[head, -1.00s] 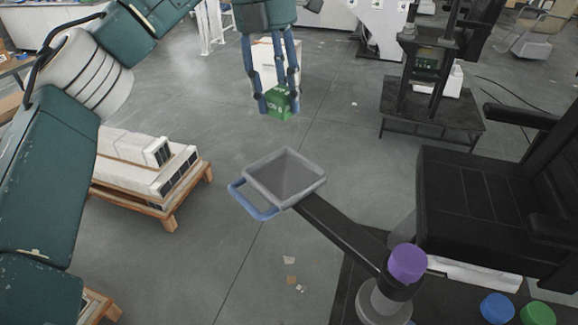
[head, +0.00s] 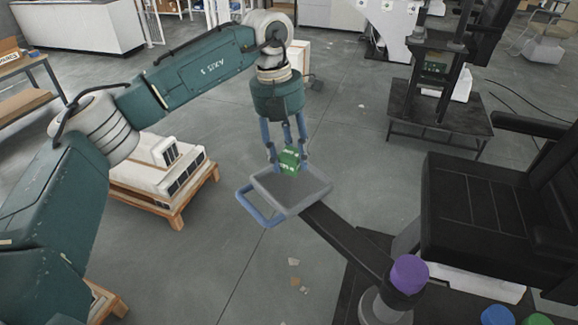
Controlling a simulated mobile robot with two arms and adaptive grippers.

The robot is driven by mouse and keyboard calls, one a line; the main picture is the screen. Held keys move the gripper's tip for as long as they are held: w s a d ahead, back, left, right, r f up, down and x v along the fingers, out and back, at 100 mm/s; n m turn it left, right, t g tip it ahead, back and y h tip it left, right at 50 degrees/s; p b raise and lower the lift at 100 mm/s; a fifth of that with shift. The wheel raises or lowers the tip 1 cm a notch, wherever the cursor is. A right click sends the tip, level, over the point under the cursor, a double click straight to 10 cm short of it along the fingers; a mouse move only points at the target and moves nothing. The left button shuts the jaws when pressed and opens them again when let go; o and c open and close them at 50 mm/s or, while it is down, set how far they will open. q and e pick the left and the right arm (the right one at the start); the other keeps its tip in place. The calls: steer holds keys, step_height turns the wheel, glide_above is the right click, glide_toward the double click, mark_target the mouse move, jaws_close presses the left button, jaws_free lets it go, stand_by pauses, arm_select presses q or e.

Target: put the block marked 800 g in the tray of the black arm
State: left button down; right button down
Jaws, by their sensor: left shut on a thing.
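A green block (head: 288,162) with white marking is held between the fingers of my left gripper (head: 287,158). The marking is too small to read. The block is over the grey tray (head: 312,203), near its far edge; I cannot tell whether it touches the tray floor. The tray has a blue handle (head: 254,210) on its left side. It sits at the end of the black arm (head: 345,238), which has a purple knob (head: 408,273) at its other end. My right gripper is not in view.
A black padded chair (head: 475,205) stands at the right. Behind it is a black stand (head: 440,110) on a low table. A pallet (head: 180,205) with white boxes lies at the left. Blue (head: 497,315) and green knobs show at the bottom right. Floor in front of the tray is open.

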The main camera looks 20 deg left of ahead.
mark_target(289, 171)
arm_select(q)
steer(key=shift+f+p, duration=0.7)
steer(key=shift+f, duration=1.5)
steer(key=shift+f, duration=0.1)
steer(key=c, duration=1)
jaws_free()
steer(key=r+b, duration=0.1)
steer(key=r, duration=0.2)
steer(key=a+r+b, duration=0.1)
steer(key=r, duration=0.3)
steer(key=r+b, duration=0.1)
steer(key=r, duration=0.2)
steer(key=shift+a+r, duration=0.2)
steer(key=shift+r, duration=0.1)
steer(key=shift+s+a+r, duration=0.1)
steer(key=shift+a+r, duration=0.05)
steer(key=shift+r, duration=0.5)
